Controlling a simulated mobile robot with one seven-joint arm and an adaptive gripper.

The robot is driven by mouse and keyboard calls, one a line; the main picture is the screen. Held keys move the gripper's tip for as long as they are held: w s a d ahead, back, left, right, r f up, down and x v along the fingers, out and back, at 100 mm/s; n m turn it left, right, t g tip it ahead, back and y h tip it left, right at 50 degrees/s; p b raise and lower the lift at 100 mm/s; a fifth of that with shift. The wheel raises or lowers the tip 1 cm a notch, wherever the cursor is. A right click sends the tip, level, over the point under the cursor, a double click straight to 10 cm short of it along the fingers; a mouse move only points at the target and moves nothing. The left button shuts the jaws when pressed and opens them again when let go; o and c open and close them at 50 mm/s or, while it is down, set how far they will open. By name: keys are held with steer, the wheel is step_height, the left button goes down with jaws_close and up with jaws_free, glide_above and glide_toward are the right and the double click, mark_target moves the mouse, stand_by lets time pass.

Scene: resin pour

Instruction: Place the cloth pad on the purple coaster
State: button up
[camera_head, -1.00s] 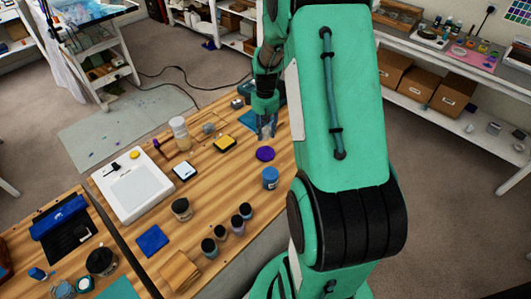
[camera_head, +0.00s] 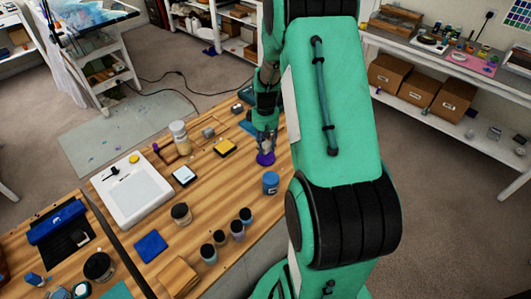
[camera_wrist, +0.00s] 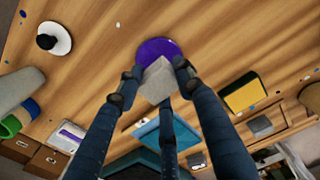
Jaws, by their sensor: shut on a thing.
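The purple coaster (camera_head: 265,159) lies flat on the wooden table near its right edge. In the wrist view the coaster (camera_wrist: 154,46) is partly covered by the pale grey cloth pad (camera_wrist: 160,82). My gripper (camera_wrist: 157,72) is shut on the pad, with its dark fingers on either side. In the head view my gripper (camera_head: 266,143) points down right over the coaster, and the pad is too small to make out clearly between the fingers. I cannot tell whether the pad touches the coaster.
A blue jar (camera_head: 270,183) stands just in front of the coaster. A yellow pad (camera_head: 224,147) lies to its left, with a white-topped bottle (camera_head: 180,137) farther left. Several dark-lidded jars (camera_head: 237,230) stand nearer the front.

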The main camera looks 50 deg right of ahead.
mark_target(265, 152)
steer(key=shift+f+b, duration=0.4)
steer(key=shift+f, duration=1.8)
steer(key=shift+f, duration=0.15)
steer(key=o, duration=1)
steer(key=shift+r, duration=0.2)
step_height(265, 152, up, 12)
steer(key=shift+p, duration=1.2)
